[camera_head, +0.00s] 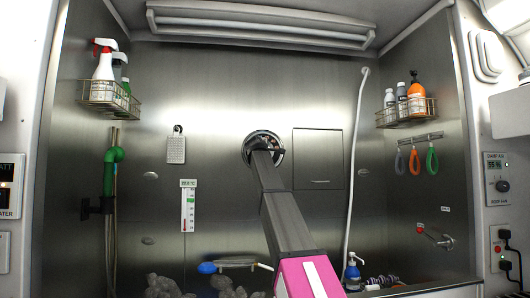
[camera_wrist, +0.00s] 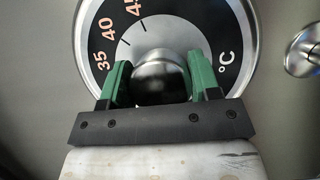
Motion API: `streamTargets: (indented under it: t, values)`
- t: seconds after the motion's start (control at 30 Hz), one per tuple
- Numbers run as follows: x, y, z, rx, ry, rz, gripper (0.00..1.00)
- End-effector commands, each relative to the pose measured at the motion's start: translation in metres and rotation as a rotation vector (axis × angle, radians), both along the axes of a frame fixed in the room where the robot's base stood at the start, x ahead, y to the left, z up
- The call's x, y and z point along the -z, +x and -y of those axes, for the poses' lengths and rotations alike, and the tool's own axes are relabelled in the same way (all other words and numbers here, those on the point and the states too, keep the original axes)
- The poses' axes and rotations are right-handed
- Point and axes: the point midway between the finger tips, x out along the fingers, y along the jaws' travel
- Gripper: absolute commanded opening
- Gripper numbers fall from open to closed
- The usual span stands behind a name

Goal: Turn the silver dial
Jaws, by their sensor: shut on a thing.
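The silver dial (camera_wrist: 159,72) is a round, shiny knob at the centre of a black temperature plate (camera_wrist: 113,27) with orange numbers and a °C mark. My gripper (camera_wrist: 160,88) has its two green-padded fingers on the left and right sides of the knob and is shut on it. In the head view my arm reaches up to the dial plate (camera_head: 276,142) on the steel back wall, and my gripper (camera_head: 264,145) hides most of the knob. The numbers 35, 40 and part of 45 show at the upper left of the plate.
A chrome fitting (camera_wrist: 303,52) sticks out right of the dial. In the head view a hose (camera_head: 354,170) hangs to the right and a thermometer (camera_head: 187,206) is on the wall to the left. Wire baskets (camera_head: 405,112) with bottles hang on the side walls.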

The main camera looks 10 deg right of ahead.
Motion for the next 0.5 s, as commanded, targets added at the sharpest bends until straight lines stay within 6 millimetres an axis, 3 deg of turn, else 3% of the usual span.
streamTargets:
  t: [0.2, 0.23, 0.3, 0.5]
  values:
    - [0.0010, -0.0003, -0.0004, -0.001, 0.003, -0.001, 0.33]
    - [0.0010, -0.0003, -0.0004, -0.001, 0.003, -0.001, 0.63]
    - [0.0010, -0.0004, -0.0004, -0.001, 0.003, -0.001, 0.81]
    - [0.0006, -0.0002, -0.0002, 0.000, 0.003, -0.001, 0.81]
